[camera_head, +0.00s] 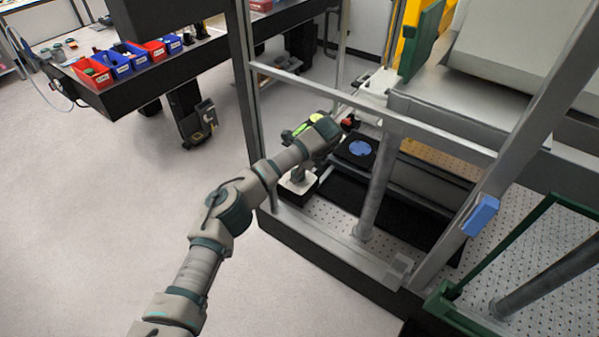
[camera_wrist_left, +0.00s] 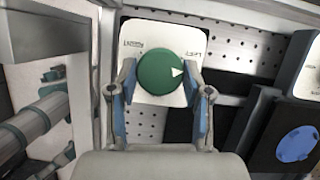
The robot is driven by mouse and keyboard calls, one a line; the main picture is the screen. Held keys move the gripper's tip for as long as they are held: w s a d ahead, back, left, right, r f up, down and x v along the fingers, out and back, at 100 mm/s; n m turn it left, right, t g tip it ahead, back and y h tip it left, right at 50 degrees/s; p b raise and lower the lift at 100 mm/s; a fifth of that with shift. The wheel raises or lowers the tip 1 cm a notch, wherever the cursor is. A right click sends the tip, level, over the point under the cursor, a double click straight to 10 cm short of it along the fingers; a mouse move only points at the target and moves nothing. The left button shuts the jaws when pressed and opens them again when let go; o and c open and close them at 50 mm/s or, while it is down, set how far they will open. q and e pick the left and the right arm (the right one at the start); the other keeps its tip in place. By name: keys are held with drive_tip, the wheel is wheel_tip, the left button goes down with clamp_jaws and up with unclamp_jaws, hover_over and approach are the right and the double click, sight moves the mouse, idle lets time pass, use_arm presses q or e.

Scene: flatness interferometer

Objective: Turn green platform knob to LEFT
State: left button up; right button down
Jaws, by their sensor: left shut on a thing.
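The green knob (camera_wrist_left: 160,74) is round with a white triangle mark, and sits on a white plate (camera_wrist_left: 146,34) in the left wrist view. The plate's labels appear upside down, RIGHT at its left and LEFT at its right. The white mark is on the knob's right side, toward the LEFT label. My left gripper (camera_wrist_left: 163,100) is shut on the knob, with a blue-padded finger on each side. In the head view, the left gripper (camera_head: 299,174) reaches down to the white-topped box (camera_head: 309,187); the knob is hidden there. My right gripper is in neither view.
A grey frame post (camera_head: 375,190) and rail (camera_head: 370,107) stand close to my left arm. A blue disc (camera_head: 360,147) sits on a black block beside the knob box. A perforated plate (camera_head: 338,222) lies below. Red and blue bins (camera_head: 115,62) stand on the far bench.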

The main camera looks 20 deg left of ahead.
use_arm(q)
drive_tip(key=shift+f+n+g, duration=0.15)
drive_tip(key=shift+n+g, duration=0.25)
drive_tip(key=shift+n, duration=0.6)
drive_tip(key=shift+w+n, duration=0.1)
drive_tip(key=shift+n, duration=0.5)
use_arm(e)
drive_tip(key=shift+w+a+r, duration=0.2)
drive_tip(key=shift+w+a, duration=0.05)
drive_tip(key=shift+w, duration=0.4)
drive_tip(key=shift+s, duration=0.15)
use_arm(q)
drive_tip(key=o, duration=1.2)
drive_tip(key=shift+w, duration=0.15)
drive_tip(key=shift+c, duration=0.2)
drive_tip(key=shift+d, duration=0.1)
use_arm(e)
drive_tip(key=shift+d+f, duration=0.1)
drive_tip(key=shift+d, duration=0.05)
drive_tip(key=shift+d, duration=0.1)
use_arm(q)
drive_tip(key=shift+r, duration=0.25)
wheel_tip(320, 180, up, 10)
drive_tip(key=shift+w+f, duration=0.15)
drive_tip(key=shift+f, duration=0.1)
